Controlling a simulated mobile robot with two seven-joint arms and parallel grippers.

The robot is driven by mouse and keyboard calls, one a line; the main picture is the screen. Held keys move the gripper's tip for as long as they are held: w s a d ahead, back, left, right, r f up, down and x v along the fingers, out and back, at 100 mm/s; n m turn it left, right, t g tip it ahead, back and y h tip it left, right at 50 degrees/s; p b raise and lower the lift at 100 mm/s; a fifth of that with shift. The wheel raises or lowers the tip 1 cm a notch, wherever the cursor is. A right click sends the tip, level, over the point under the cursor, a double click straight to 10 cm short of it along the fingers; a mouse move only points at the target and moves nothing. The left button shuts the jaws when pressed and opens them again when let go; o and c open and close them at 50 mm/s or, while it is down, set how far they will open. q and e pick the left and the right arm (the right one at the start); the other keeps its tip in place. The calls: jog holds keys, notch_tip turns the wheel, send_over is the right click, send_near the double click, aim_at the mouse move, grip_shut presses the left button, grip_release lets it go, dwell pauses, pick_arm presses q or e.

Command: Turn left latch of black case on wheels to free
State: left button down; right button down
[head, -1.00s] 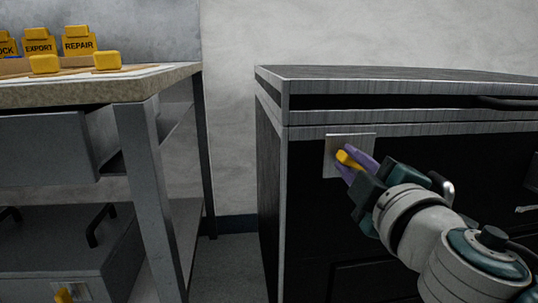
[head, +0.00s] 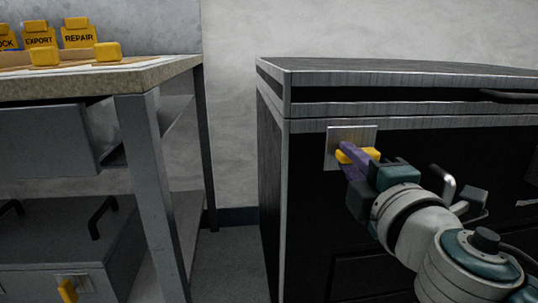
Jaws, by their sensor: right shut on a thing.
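The black case (head: 330,215) with metal edges stands at the right of the head view. Its left latch has a square metal plate (head: 338,133) on the upper left of the front and a yellow handle (head: 371,153). My right gripper (head: 352,152) comes in from the right, with its purple fingers shut on the yellow handle. The handle lies close to level, its ends showing on both sides of the fingers. The fingers hide its middle. The wheels of the case are not in view. My left gripper is not in view.
A workbench (head: 140,78) with yellow labelled blocks stands at the left. A grey case (head: 45,238) with a yellow latch (head: 67,291) sits on its lower shelf. A narrow floor gap separates the bench from the black case.

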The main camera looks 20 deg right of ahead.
jog(key=c, duration=0.8)
grip_release()
jog(key=v, duration=1)
jog(key=shift+d+r, duration=0.1)
